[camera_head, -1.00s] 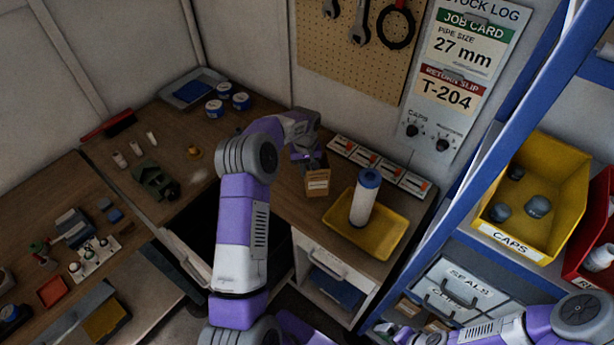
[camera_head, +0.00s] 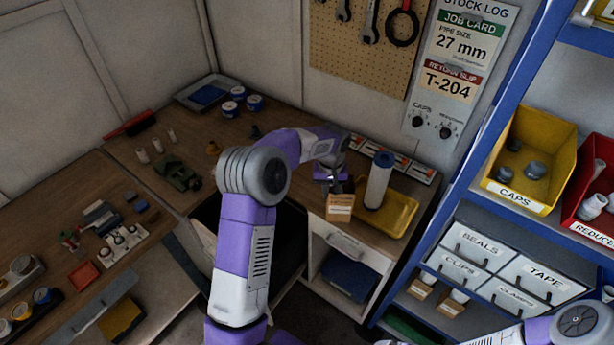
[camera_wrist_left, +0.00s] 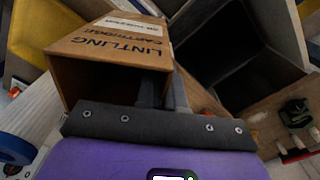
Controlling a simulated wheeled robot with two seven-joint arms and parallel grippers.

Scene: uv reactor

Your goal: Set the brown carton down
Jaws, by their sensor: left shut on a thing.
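The brown carton (camera_head: 340,207) is held by my left gripper (camera_head: 337,183), near the front edge of the wooden bench top. In the left wrist view the carton (camera_wrist_left: 110,48) has dark printing, a white label and an open, hollow-looking end towards the camera. The gripper's dark jaw parts (camera_wrist_left: 155,92) are against its side. Whether its underside touches the bench cannot be told. The white filter cartridge with a blue top (camera_head: 379,180) stands in the yellow tray (camera_head: 402,212), just right of the carton. My right gripper is not in view.
Several white-and-orange boxes (camera_head: 388,158) line the wall behind the tray. A blue-framed shelf (camera_head: 460,190) with yellow (camera_head: 550,150) and red bins (camera_head: 597,220) stands right. An open dark space (camera_head: 285,240) lies left of the white cabinet (camera_head: 330,265).

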